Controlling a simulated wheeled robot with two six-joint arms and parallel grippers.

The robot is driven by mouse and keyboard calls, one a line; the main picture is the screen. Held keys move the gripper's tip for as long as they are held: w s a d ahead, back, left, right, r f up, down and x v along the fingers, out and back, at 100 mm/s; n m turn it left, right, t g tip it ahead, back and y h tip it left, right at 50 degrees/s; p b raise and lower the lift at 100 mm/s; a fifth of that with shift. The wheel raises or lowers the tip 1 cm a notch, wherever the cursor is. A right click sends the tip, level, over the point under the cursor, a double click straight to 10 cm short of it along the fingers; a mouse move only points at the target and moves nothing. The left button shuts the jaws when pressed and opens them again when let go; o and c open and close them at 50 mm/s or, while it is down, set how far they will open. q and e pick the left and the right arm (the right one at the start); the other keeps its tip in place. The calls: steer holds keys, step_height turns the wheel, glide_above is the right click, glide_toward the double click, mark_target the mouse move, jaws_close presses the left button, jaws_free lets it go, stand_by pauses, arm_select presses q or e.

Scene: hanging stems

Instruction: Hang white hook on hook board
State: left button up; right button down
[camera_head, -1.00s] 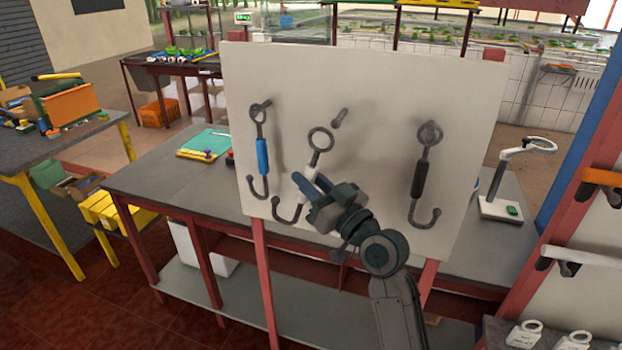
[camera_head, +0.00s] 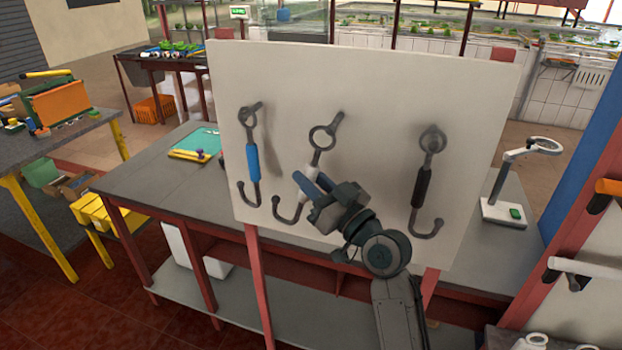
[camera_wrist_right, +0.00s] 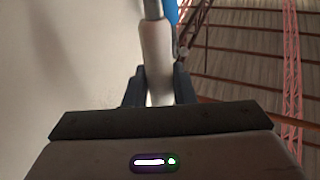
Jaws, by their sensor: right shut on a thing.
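The white hook (camera_head: 309,174) is in front of the middle of the hook board (camera_head: 370,85), tilted, with its grey ring up and its curved end down to the left. My right gripper (camera_head: 307,188) is shut on its white handle, which also shows between the fingers in the right wrist view (camera_wrist_right: 157,60). The ring overlaps the lower end of the middle peg (camera_head: 338,117) in the head view; I cannot tell whether it is around the peg or in front of it. My left gripper is not in view.
A blue hook (camera_head: 253,162) hangs on the left peg and a black hook (camera_head: 422,187) on the right peg. A grey workbench (camera_head: 165,190) stands behind the board. A white stand with a ring (camera_head: 507,200) is to the right.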

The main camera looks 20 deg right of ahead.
steer(key=shift+s+d+r, duration=0.1)
steer(key=shift+s+r, duration=0.05)
steer(key=shift+s, duration=0.15)
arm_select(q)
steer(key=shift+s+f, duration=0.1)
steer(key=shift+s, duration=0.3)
arm_select(e)
steer(key=shift+w+d, duration=0.15)
steer(key=shift+w, duration=0.05)
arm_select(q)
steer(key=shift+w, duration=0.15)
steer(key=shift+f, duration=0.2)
arm_select(e)
steer(key=shift+w+d, duration=0.35)
steer(key=shift+w, duration=0.2)
arm_select(q)
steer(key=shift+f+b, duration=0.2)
steer(key=shift+b, duration=0.25)
arm_select(e)
steer(key=shift+w+d, duration=0.15)
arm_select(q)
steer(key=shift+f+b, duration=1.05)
arm_select(e)
steer(key=shift+w+d, duration=0.65)
steer(key=shift+w, duration=0.35)
steer(key=shift+w+d, duration=0.65)
steer(key=shift+w, duration=0.35)
stand_by(0.7)
